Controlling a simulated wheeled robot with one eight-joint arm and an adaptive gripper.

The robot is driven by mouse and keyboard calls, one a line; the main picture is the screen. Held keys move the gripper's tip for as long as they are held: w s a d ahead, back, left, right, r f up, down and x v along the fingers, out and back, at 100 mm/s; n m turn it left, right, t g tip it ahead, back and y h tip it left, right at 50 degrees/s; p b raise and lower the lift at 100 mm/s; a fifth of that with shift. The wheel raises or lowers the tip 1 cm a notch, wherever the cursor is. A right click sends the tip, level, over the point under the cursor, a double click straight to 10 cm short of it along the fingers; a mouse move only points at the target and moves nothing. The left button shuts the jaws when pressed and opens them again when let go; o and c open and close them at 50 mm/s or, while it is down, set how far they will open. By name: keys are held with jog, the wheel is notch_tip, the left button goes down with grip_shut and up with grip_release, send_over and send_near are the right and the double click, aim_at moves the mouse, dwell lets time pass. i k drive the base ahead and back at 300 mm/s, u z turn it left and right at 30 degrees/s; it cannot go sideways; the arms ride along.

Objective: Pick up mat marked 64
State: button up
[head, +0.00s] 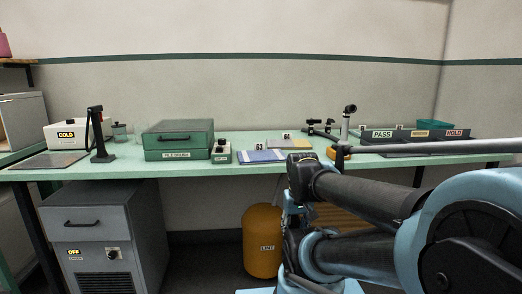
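A small tag reading 64 (286,136) stands on the bench, right of centre. The flat mat marked 64 (282,143) lies at this tag, pale and thin, with a yellowish piece at its right; I cannot tell whether that piece is part of it. In front and to the left lies a blue mat (262,156) with a tag reading 63 (260,147). My arm fills the lower right, its nearest joint below and right of the mats. I cannot make out my gripper's fingers in this view. Nothing of mine touches the mats.
A green case (179,140) and a small green switch box (221,152) stand left of the mats. A PASS/HOLD rack (415,135) and a metal bar (430,147) are at the right. An orange bin (262,243) stands under the bench; a grey cabinet (92,235) is at the left.

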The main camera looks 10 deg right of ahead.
aim_at(287, 142)
jog(key=z, duration=0.25)
jog(key=i, duration=0.45)
jog(key=z, duration=0.8)
